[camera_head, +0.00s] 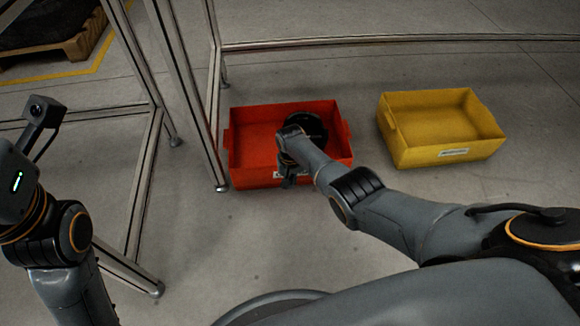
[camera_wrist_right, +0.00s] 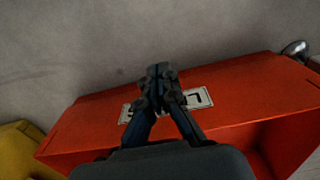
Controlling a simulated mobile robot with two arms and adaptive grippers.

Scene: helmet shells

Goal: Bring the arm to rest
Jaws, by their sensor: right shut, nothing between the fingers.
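My right arm reaches in from the right in the head view, and its gripper (camera_head: 288,181) hangs at the front wall of the red bin (camera_head: 250,172). In the right wrist view the gripper (camera_wrist_right: 162,76) has its fingers together with nothing between them. There it is in front of the labelled wall of the red bin (camera_wrist_right: 240,98); I cannot tell whether it touches the wall. My left arm (camera_head: 66,240) is at the left edge in the head view, and its fingers do not show.
A dark rounded thing (camera_head: 312,124) shows in the red bin, partly hidden by my right wrist. An empty yellow bin (camera_head: 440,149) stands to the right. Metal frame posts (camera_head: 190,100) rise beside the red bin's left. The floor in front is clear.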

